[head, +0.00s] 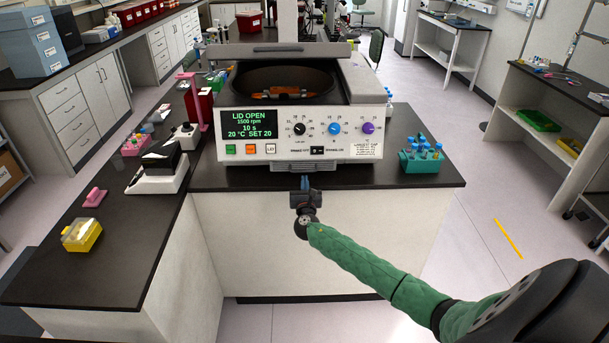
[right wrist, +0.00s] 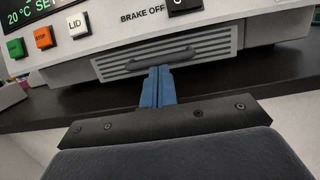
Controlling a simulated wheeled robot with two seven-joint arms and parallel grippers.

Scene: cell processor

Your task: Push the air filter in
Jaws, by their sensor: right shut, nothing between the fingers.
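The air filter (head: 345,164) is a grey slatted panel with a bar handle, low on the front of the white centrifuge (head: 235,156). In the right wrist view the air filter (right wrist: 205,48) fills the upper middle, and it seems to stand slightly out from the front panel; I cannot tell how far. My right gripper (head: 304,180) is in front of it at the middle. Its blue fingers (right wrist: 158,72) are shut and empty, with tips at the handle (right wrist: 150,60). I cannot tell whether they touch. My left gripper is not in view.
The centrifuge lid is open, and its display reads LID OPEN. The dark bench top (head: 230,181) shows a narrow strip before the centrifuge. A teal tube rack (head: 422,160) stands to the right. A yellow box (head: 82,236) and a white device (head: 160,170) are on the left bench.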

